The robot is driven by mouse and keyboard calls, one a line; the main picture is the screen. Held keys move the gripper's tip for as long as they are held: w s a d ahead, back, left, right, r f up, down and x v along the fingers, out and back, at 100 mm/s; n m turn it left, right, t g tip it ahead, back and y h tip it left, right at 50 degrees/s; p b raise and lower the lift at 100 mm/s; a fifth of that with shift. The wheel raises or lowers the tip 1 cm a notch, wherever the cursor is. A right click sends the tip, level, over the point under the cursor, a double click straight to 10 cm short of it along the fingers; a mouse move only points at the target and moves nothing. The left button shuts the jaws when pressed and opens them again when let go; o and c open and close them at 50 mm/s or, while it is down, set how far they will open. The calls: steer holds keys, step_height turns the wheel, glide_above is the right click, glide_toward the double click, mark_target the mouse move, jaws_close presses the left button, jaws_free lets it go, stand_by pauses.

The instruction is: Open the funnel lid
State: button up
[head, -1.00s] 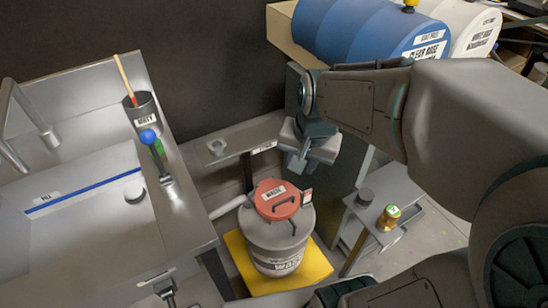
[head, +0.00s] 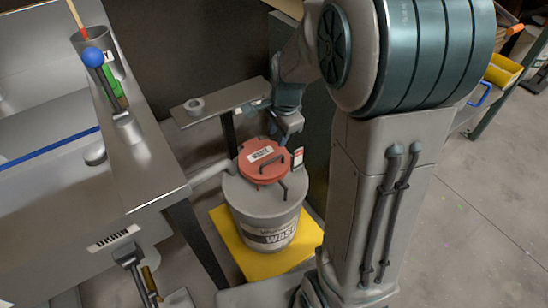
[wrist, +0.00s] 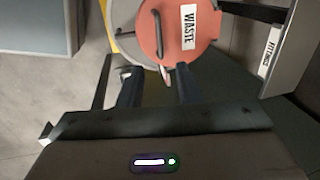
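The red funnel lid (head: 263,162), with a white "WASTE" label, lies shut on top of the grey waste bucket (head: 265,215). A dark bent handle sticks out at its front right. In the wrist view the lid (wrist: 200,38) fills the upper middle, just beyond the fingers, with part of the bucket top (wrist: 123,15) to its left. My gripper (head: 288,128) is above and behind the lid in the head view, apart from it as far as I can tell. In the wrist view my gripper (wrist: 158,82) shows two dark fingers spread apart with nothing between them.
The bucket stands on a yellow mat (head: 238,252). A small tag (head: 298,157) stands at the lid's right. Open floor lies at right.

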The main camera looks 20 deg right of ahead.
mark_target(273, 161)
steer(key=f+b, duration=0.1)
steer(key=f, duration=0.2)
steer(key=w+f+b, duration=0.1)
steer(key=f, duration=0.3)
steer(key=w+f+b, duration=0.1)
steer(key=f, duration=0.3)
steer(key=shift+a+f, duration=0.15)
steer(key=shift+a, duration=0.2)
jaws_close()
steer(key=shift+d, duration=0.1)
